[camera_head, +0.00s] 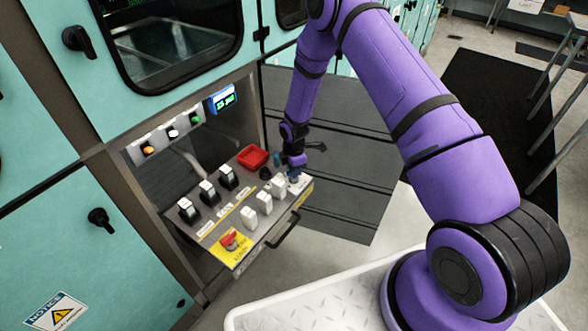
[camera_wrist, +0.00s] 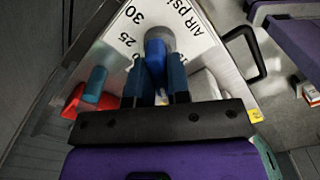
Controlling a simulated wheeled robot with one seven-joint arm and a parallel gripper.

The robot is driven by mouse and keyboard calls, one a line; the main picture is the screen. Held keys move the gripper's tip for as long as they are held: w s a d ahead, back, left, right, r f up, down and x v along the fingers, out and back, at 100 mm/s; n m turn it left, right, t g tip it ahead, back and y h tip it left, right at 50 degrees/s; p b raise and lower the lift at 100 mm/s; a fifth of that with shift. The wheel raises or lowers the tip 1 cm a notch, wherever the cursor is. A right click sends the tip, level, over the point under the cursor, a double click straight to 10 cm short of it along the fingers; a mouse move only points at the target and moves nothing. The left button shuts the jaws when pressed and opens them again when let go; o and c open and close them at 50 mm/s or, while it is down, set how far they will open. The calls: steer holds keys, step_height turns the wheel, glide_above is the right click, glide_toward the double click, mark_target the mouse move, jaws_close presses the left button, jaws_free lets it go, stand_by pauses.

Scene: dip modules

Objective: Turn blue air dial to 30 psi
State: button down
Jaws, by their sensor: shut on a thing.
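The blue air dial (camera_wrist: 155,50) sits on a white scale plate (camera_wrist: 190,58) printed "AIR psi" with the numbers 25 and 30. My gripper (camera_wrist: 157,78) is shut on the dial, one finger on each side. The fingers hide part of the dial and the nearer scale marks, so I cannot tell which number it points to. In the head view, my gripper (camera_head: 294,165) reaches down to the right far corner of the control panel. A small digital display (camera_head: 223,99) shows a psi value too small to read surely.
A red tray (camera_head: 252,158) and a blue upright piece (camera_wrist: 96,80) stand beside the dial. Black and white switches (camera_head: 265,202) and a red knob on a yellow plate (camera_head: 229,240) fill the panel. A handle (camera_head: 284,231) sticks out from its front edge.

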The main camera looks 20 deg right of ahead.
steer(key=m, duration=2.2)
steer(key=shift+m, duration=0.4)
steer(key=m, duration=0.6)
steer(key=shift+m, duration=0.4)
